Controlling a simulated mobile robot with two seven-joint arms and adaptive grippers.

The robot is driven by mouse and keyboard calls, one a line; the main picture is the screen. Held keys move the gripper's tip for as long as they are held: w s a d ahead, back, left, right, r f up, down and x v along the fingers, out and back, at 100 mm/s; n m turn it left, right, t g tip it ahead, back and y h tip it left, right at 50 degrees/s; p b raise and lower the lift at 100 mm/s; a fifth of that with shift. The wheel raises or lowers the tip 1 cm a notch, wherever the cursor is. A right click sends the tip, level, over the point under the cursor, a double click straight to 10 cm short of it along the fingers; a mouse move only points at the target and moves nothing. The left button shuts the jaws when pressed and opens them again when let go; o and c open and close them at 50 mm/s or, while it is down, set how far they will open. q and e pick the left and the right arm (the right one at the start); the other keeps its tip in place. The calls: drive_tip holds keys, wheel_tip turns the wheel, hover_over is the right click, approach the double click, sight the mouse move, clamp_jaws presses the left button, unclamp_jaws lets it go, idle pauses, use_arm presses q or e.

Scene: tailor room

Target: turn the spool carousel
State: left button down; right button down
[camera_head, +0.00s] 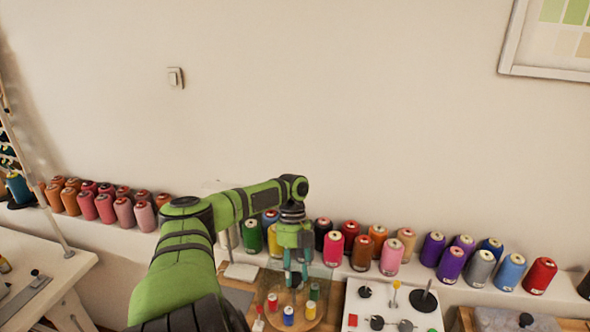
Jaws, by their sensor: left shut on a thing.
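The spool carousel (273,320) is a round wooden disc low in the middle of the view. Several small spools stand on it, among them a red one (272,302), a blue one (288,315) and a yellow one (310,309). My green left arm comes in from the left and bends down over it. My left gripper (295,277) points down at the carousel and is shut on a part of it near its middle. My right gripper is out of view.
A shelf (415,277) along the wall carries several large thread cones, some close behind my left gripper. Right of the carousel, a white board (385,292) holds small dark parts and pins. A white table (45,255) stands at the left.

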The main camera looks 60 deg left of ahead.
use_arm(q)
drive_tip(key=c, duration=0.7)
unclamp_jaws()
drive_tip(key=shift+c, duration=0.2)
drive_tip(key=shift+d, duration=0.1)
drive_tip(key=v, duration=1.2)
